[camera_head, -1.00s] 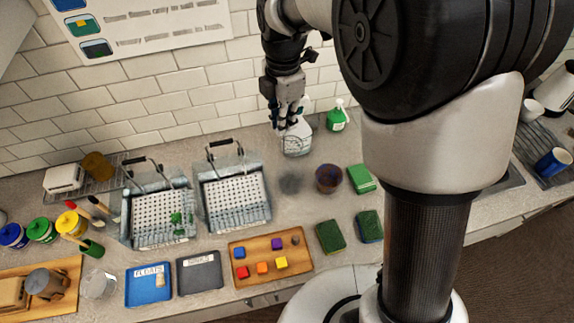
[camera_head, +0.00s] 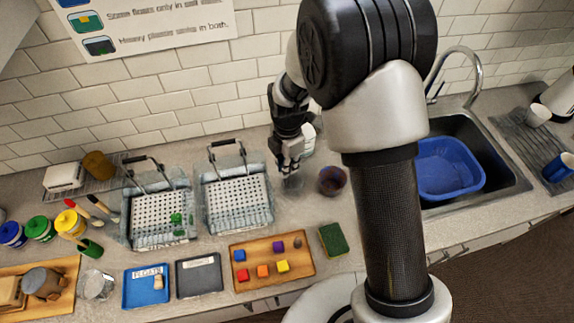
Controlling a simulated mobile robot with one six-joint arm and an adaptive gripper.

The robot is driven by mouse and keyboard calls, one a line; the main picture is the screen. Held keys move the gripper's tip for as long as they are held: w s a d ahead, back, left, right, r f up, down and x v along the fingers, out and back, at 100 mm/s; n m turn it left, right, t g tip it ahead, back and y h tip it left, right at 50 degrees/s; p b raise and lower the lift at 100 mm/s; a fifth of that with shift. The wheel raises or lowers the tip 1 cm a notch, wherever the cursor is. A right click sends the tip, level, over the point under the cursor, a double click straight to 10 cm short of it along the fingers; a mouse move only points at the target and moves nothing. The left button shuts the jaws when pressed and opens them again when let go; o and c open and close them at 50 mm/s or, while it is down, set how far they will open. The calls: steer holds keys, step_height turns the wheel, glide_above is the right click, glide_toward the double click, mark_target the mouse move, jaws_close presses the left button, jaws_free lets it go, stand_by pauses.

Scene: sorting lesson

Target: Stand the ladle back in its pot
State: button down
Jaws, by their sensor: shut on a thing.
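My gripper (camera_head: 291,166) points down over the counter, right of the two clear draining baskets. I cannot make out a ladle for certain.
The baskets (camera_head: 157,243) and (camera_head: 236,225) have raised black handles. In front are a blue tray (camera_head: 133,300), a grey tray (camera_head: 199,290) and a wooden board (camera_head: 240,284) with coloured cubes. A green sponge (camera_head: 333,239) lies right. A blue basin (camera_head: 450,165) sits in the sink.

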steer(key=shift+f, duration=0.25)
steer(key=shift+r, duration=0.1)
steer(key=c, duration=2.1)
jaws_free()
steer(key=shift+f, duration=0.25)
steer(key=o, duration=0.4)
steer(key=shift+r, duration=0.1)
steer(key=shift+o, duration=0.2)
step_height(320, 180, up, 12)
steer(key=shift+d+r+p, duration=0.1)
steer(key=shift+r+p, duration=0.15)
steer(key=shift+p, duration=0.35)
